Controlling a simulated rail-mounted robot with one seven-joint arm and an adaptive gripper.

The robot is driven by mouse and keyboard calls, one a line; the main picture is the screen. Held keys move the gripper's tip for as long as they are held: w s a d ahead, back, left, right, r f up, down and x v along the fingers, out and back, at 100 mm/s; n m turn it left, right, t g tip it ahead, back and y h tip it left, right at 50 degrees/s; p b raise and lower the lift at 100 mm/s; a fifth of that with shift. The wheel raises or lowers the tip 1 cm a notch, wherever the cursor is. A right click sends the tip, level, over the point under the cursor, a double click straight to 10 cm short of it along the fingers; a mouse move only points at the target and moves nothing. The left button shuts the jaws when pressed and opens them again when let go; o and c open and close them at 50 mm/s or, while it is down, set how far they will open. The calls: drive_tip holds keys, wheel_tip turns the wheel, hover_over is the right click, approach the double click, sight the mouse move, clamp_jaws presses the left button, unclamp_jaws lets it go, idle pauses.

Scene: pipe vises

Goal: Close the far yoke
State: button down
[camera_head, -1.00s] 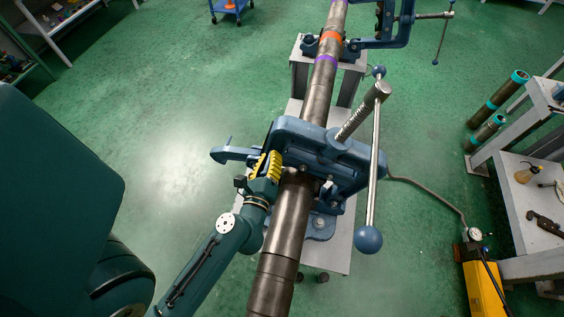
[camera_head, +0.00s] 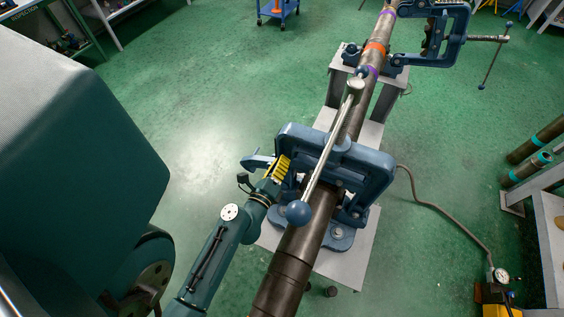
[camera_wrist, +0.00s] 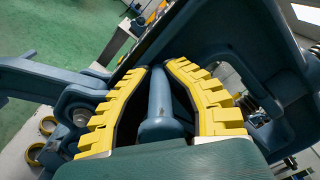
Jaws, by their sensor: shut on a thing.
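The far yoke (camera_head: 462,36) is a blue frame lying sideways to the right of the pipe (camera_head: 377,50), its screw and handle (camera_head: 489,56) pointing right. The near yoke (camera_head: 372,166) stands across the same pipe, with its screw pointing up and its ball-ended handle (camera_head: 322,160) slanting over the pipe. My gripper (camera_head: 281,168) is at the left side of the near yoke. In the wrist view, the yellow toothed fingers of my gripper (camera_wrist: 159,68) are shut on a blue pin-like part (camera_wrist: 160,105) of the near vise. The far end of this pin is partly hidden.
A blue arm (camera_head: 257,161) sticks out left of the near vise. A grey hose (camera_head: 430,206) runs right to a gauge (camera_head: 500,275). Pipes (camera_head: 533,150) and a bench (camera_head: 550,220) stand at right. The green floor (camera_head: 210,90) at left is clear.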

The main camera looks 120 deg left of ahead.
drive_tip(key=shift+d+f, duration=0.2)
drive_tip(key=shift+f, duration=0.45)
drive_tip(key=c, duration=1.3)
unclamp_jaws()
drive_tip(key=shift+s+a, duration=0.1)
drive_tip(key=shift+s, duration=0.05)
drive_tip(key=shift+o, duration=1.4)
drive_tip(key=shift+r, duration=0.2)
drive_tip(key=shift+r, duration=0.1)
drive_tip(key=w+d, duration=0.1)
drive_tip(key=d, duration=1.1)
drive_tip(key=shift+w, duration=0.15)
drive_tip(key=shift+a, duration=0.1)
